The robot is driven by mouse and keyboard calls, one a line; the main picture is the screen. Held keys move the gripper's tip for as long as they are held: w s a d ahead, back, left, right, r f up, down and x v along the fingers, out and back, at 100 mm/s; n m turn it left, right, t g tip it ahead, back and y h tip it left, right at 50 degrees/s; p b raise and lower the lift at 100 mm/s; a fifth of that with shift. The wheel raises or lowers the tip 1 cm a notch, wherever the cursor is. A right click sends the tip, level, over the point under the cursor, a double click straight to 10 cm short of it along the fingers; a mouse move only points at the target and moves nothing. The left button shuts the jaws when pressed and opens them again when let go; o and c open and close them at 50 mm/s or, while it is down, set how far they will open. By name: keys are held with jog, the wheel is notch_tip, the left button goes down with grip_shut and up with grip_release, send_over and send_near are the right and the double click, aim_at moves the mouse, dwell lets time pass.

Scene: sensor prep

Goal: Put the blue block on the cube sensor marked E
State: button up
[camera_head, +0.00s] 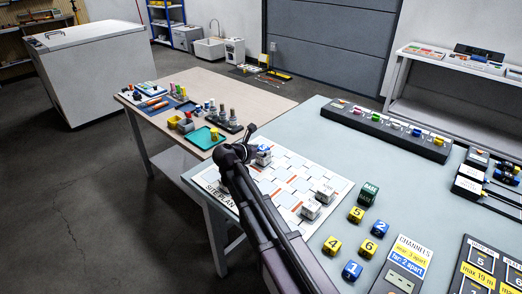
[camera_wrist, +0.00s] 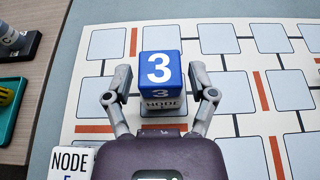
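The blue block marked 3 (camera_wrist: 161,69) sits on top of a grey cube sensor labelled NODE (camera_wrist: 162,106); the cube's letter is hidden. Another NODE cube (camera_wrist: 73,160) is at the lower left of the wrist view, its letter cut off and unclear. My gripper (camera_wrist: 160,82) has one finger on each side of the blue block, with visible gaps, so it looks open. In the head view, the blue block (camera_head: 264,151) shows beside my gripper on the site plan (camera_head: 290,165). Two more NODE cubes (camera_head: 325,193) (camera_head: 310,210) stand nearer on the plan.
Blue blocks 2 (camera_head: 380,229) and 1 (camera_head: 352,270), yellow blocks 5 (camera_head: 356,214), 4 (camera_head: 332,246) and 6 (camera_head: 367,248), and a green BASE cube (camera_head: 368,193) stand right of the plan. A dark rack (camera_head: 385,132) lies behind. The plan's far right is clear.

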jog(key=shift+r, duration=0.25)
dwell(0.3)
jog(key=shift+s+a+r+p, duration=0.1)
jog(key=shift+s+a+p, duration=0.05)
jog(key=shift+s+p, duration=0.15)
jog(key=p+v, duration=0.4)
jog(key=v, duration=0.7)
